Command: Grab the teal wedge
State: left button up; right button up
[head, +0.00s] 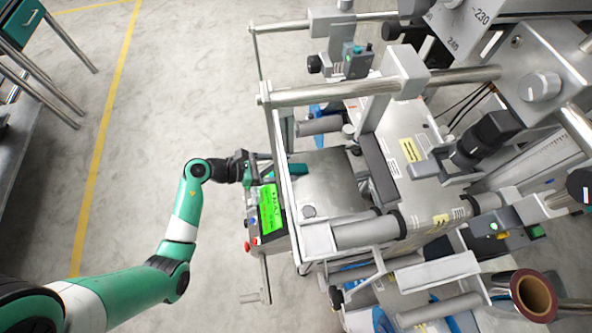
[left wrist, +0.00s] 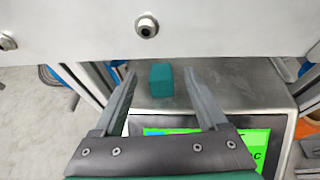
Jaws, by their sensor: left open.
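The teal wedge (left wrist: 161,79) looks like a small block on a flat metal surface in the left wrist view. It shows in the picture between the two fingertips of my left gripper (head: 266,168), which is open. The left wrist view does not clearly tell how far the wedge lies beyond the tips. In the head view a teal piece (head: 297,170), which seems to be the wedge, shows just right of the gripper, partly behind a metal rail. My right gripper is in neither view.
A bright green display (head: 270,212) sits just below my left gripper on the machine's front. A metal rail (head: 281,168) runs along the machine's near side. In the left wrist view a grey bar (left wrist: 215,30) crosses above the wedge. Open floor (head: 150,120) lies to the left.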

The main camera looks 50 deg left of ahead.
aim_at(306, 167)
pick_arm(q)
jog(key=b+x, duration=0.3)
jog(key=x, duration=0.2)
jog(key=shift+s+f+b, duration=0.2)
jog(key=shift+f+b, duration=0.15)
jog(key=shift+w, duration=0.2)
jog(key=shift+r, duration=0.1)
grip_shut()
